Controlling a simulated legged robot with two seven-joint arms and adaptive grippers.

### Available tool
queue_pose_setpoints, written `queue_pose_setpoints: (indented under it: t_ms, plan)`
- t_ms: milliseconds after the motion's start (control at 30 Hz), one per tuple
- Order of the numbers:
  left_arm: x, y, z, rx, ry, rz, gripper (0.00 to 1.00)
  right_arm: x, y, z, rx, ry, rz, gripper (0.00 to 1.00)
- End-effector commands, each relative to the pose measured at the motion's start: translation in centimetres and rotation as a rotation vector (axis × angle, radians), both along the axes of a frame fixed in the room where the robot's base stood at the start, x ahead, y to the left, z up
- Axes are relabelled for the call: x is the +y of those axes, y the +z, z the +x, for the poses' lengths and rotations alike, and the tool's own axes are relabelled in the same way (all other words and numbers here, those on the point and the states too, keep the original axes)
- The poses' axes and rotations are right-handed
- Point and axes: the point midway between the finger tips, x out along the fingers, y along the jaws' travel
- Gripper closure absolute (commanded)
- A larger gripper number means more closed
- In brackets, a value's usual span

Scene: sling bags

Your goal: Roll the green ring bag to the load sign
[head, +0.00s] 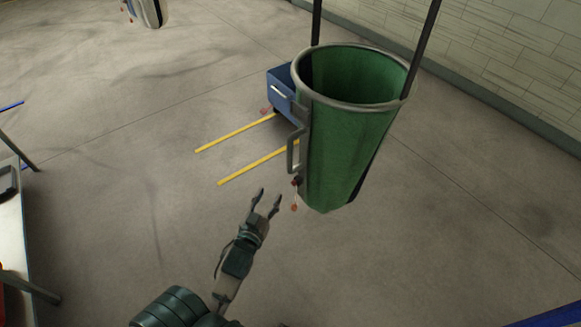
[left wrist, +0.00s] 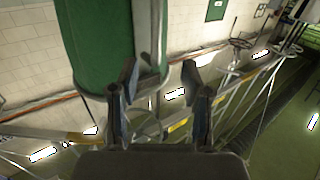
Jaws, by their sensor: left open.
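The green ring bag (head: 350,150) hangs from two dark straps in the head view, with a grey ring around its open top. A grey handle (head: 291,152) sticks out on its left side, and a small red tag (head: 294,208) hangs near its lower left. My left gripper (head: 266,201) is open and empty, below and left of the handle, apart from it. In the left wrist view the bag (left wrist: 97,40) fills the upper left beyond the open fingers (left wrist: 160,88). My right gripper is out of view. No load sign can be made out for certain.
Another hanging bag (head: 148,12) is at the far top left. A table (head: 12,225) is at the left edge. A small green panel (left wrist: 215,10) is on the wall.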

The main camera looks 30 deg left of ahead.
Motion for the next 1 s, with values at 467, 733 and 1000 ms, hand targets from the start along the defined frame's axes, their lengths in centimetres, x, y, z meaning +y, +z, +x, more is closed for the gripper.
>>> queue_pose_setpoints:
  t_ms: [467,733,1000]
  plan:
    - [1.6,0.7,7.1,-0.016,0.001,0.001,0.53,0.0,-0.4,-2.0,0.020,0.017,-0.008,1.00]
    - [2.7,0.7,13.2,-0.014,0.001,0.002,0.53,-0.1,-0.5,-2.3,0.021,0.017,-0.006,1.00]
    - [3.2,0.7,16.5,-0.013,0.000,0.004,0.53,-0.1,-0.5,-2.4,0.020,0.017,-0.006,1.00]
